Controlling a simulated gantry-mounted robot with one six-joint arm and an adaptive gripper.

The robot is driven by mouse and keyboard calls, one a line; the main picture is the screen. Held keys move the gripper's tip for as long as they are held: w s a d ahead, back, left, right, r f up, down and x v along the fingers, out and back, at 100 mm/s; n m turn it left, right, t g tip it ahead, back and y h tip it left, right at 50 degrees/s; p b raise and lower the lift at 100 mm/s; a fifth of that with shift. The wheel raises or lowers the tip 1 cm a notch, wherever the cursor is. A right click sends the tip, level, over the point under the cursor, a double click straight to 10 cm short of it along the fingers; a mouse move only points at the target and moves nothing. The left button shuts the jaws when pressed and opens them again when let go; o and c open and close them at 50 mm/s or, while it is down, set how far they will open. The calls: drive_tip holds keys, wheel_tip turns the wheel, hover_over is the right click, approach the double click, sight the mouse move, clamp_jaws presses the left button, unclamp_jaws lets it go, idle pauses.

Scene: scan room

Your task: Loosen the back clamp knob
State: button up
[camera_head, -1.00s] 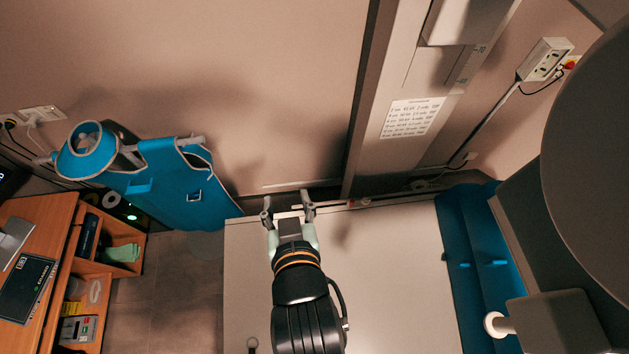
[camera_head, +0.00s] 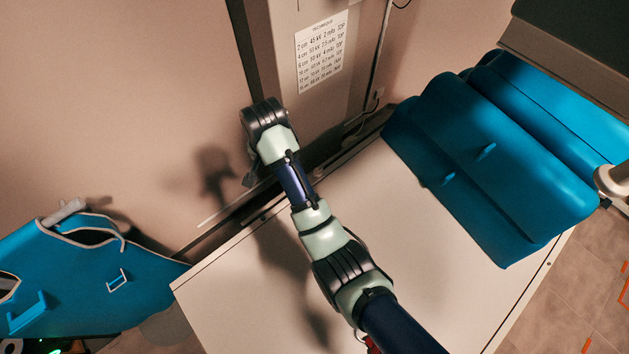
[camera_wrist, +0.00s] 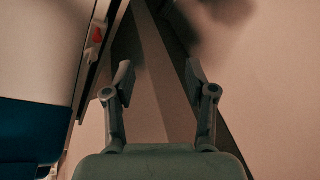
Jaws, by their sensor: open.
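My gripper (camera_wrist: 159,78) is open and empty in the wrist view, its two fingers apart. A small red piece (camera_wrist: 97,35) on a pale mount sits at the table's edge, to the left of the fingers and apart from them. It may be the back clamp knob, but it is too small and dark to be sure. In the head view my wrist is over the table's back edge by the wall column, and the gripper's fingers are mostly hidden there. No clamp knob can be made out in the head view.
The white table (camera_head: 235,290) has a bare top under my arm. Blue padded pieces (camera_head: 480,150) lie on its right. A column with a printed chart (camera_head: 322,52) stands behind the back edge. A blue apron (camera_head: 90,275) hangs at the left.

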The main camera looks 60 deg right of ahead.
drive_tip(key=s+d+f+m+g+b, duration=0.2)
drive_tip(key=s+d+f+m+b, duration=0.15)
drive_tip(key=d+f, duration=0.35)
drive_tip(key=m+g+y+b, duration=0.1)
drive_tip(key=m+y+b, duration=0.1)
drive_tip(key=m, duration=0.1)
hover_over(318, 170)
wheel_tip(318, 170, down, 2)
drive_tip(key=shift+s+f, duration=0.1)
wheel_tip(318, 170, down, 8)
drive_tip(key=shift+r+b, duration=0.15)
drive_tip(key=shift+b, duration=0.5)
drive_tip(key=shift+c, duration=0.2)
drive_tip(key=shift+r, duration=0.1)
clamp_jaws()
